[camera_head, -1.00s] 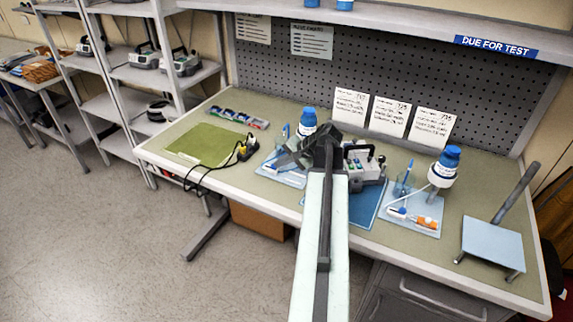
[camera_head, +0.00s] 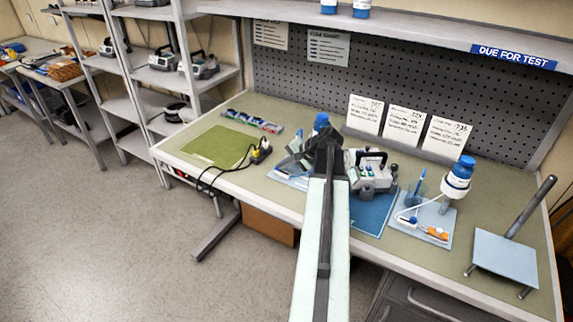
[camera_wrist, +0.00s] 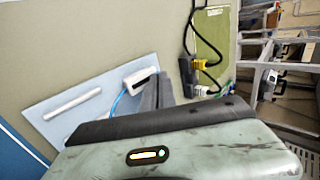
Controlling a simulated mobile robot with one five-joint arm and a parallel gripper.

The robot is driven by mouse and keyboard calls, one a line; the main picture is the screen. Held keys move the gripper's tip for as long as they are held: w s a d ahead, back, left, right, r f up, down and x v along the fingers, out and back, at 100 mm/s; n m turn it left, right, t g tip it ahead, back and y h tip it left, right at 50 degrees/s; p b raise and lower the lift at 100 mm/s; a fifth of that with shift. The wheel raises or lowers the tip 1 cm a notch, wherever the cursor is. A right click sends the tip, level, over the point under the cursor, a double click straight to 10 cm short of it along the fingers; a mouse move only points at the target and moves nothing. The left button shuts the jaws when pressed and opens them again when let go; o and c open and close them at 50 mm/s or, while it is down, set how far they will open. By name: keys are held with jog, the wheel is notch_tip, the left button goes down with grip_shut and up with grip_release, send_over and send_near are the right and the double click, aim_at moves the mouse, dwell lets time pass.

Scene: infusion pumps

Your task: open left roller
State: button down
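The left light-blue tray (camera_head: 283,181) lies on the bench, partly hidden by my arm in the head view. In the wrist view the tray (camera_wrist: 60,85) carries a white rod-like piece (camera_wrist: 72,103) and a small white clamp body (camera_wrist: 140,82), which looks like the left roller, with a blue tube running by it. My gripper (camera_head: 292,155) is above the left tray in the head view. In the wrist view its grey fingers (camera_wrist: 158,92) show beside the white clamp body; contact is unclear. I cannot tell whether they are open or shut.
A blue-capped bottle (camera_head: 321,121) stands behind my gripper. A pump (camera_head: 371,172) sits on a blue mat (camera_head: 372,213) to the right. Further right is another tray (camera_head: 420,228) with a bottle (camera_head: 457,177). A black cable with a yellow plug (camera_head: 262,150) lies left, near a green mat (camera_head: 217,146).

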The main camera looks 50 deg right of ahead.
jog(key=p+v, duration=1)
jog(key=v, duration=0.4)
jog(key=w+a+n+g+y, duration=0.1)
jog(key=w+a+n+y, duration=0.25)
jog(key=w+a, duration=1.3)
jog(key=w+a+f+n+g, duration=0.1)
jog(key=a+n+g, duration=0.15)
jog(key=a, duration=0.85)
jog(key=w+a+f+n+g, duration=0.1)
jog(key=w+a+f+n, duration=0.15)
jog(key=a, duration=0.85)
jog(key=s+a+f+n+g+h, duration=0.1)
jog(key=s+a+f+n+g, duration=0.15)
jog(key=a, duration=0.55)
jog(key=s+a+f+n+g+h, duration=0.1)
jog(key=s+a+n+h, duration=0.2)
jog(key=a, duration=0.6)
jog(key=s+d, duration=0.1)
jog(key=s+d+n, duration=0.1)
jog(key=d, duration=0.1)
jog(key=d+n+h, duration=0.1)
jog(key=shift+s+d+g, duration=0.4)
